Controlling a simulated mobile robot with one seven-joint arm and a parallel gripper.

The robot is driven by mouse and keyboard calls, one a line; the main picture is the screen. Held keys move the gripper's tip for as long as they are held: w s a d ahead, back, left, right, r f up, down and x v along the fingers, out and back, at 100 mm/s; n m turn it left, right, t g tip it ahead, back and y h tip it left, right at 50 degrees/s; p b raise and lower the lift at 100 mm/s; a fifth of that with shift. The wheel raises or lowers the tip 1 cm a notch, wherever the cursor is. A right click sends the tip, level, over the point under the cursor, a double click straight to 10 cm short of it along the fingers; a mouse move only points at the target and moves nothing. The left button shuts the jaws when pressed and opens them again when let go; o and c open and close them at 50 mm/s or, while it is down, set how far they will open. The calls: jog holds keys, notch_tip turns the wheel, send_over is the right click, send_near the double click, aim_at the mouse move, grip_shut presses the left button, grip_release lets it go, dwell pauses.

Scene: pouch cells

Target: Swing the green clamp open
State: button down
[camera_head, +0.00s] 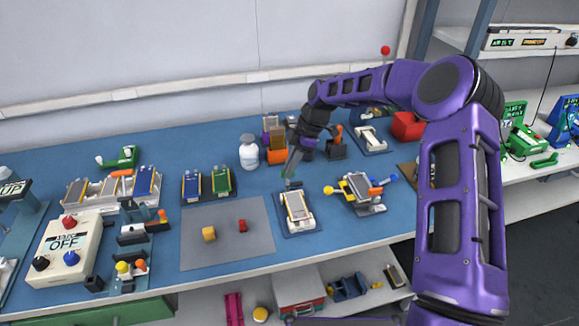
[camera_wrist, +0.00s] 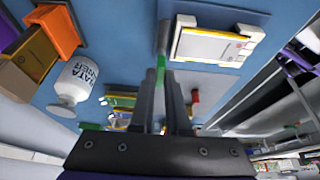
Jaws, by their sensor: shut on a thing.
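My gripper (camera_head: 291,171) points down at the back left corner of a fixture (camera_head: 311,226) that holds a pale pouch cell (camera_head: 296,205). In the wrist view, the fingers of my gripper (camera_wrist: 163,78) are closed around the green end of the clamp (camera_wrist: 160,66). A grey bar runs from this green end along the side of the cell, which also shows in the wrist view (camera_wrist: 212,46). In the head view only a small green bit of the clamp (camera_head: 288,181) shows below the fingertips. The clamp's pivot is not clear.
A white bottle (camera_head: 249,154) and orange bins (camera_head: 276,155) stand behind and left of my gripper. A grey mat (camera_head: 226,243) with a yellow block (camera_head: 209,234) and a red block (camera_head: 242,226) lies to the left. Another fixture with yellow and blue knobs (camera_head: 361,188) stands to the right.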

dwell(0.4)
jog(key=c, duration=0.9)
grip_release()
jog(key=shift+r, duration=0.1)
jog(key=p+v, duration=0.1)
jog(key=v, duration=1.6)
jog(key=shift+r, duration=0.1)
